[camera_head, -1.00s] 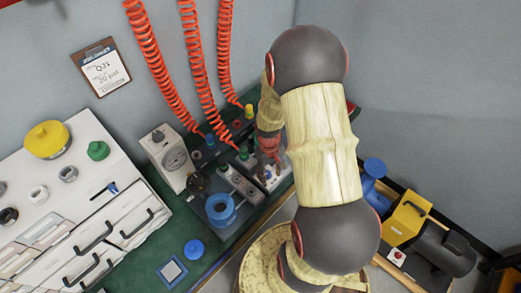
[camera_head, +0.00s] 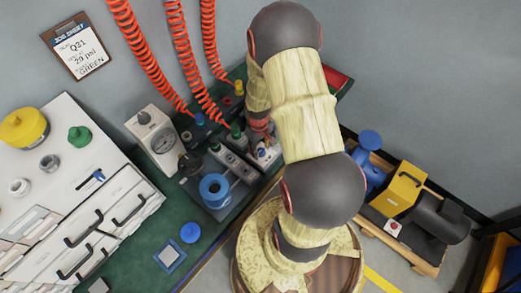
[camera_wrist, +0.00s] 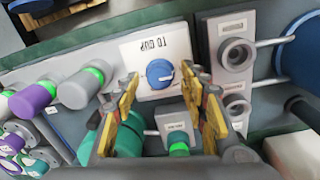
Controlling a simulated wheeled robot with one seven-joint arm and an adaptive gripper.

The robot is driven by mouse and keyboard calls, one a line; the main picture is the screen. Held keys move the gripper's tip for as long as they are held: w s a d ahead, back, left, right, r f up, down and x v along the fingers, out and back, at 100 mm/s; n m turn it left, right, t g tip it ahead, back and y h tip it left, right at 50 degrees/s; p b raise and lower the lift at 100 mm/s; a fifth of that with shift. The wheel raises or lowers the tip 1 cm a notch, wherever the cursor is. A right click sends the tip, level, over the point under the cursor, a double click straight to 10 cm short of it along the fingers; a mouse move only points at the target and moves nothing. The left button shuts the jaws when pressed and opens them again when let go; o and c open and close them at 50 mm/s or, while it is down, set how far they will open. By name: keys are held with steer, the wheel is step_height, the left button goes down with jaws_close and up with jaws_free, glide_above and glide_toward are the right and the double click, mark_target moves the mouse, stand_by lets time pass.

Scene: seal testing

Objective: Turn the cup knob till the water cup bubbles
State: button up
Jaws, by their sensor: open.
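The cup knob (camera_wrist: 160,73) is a round blue knob with a white mark on its face. In the head view my gripper (camera_head: 260,132) is small and partly covered by my arm, above the bench fixtures. I cannot make out a water cup or any bubbles.
A grey block with round ports (camera_wrist: 237,54) stands right of the plate. Purple (camera_wrist: 32,98) and grey cylinders with green rings lie to the left. In the head view, a gauge box (camera_head: 152,138) and a blue spool (camera_head: 214,190) stand nearby. Red coiled hoses (camera_head: 188,70) hang behind.

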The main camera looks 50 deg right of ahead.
steer(key=shift+f, duration=0.1)
steer(key=shift+c, duration=1.1)
jaws_close()
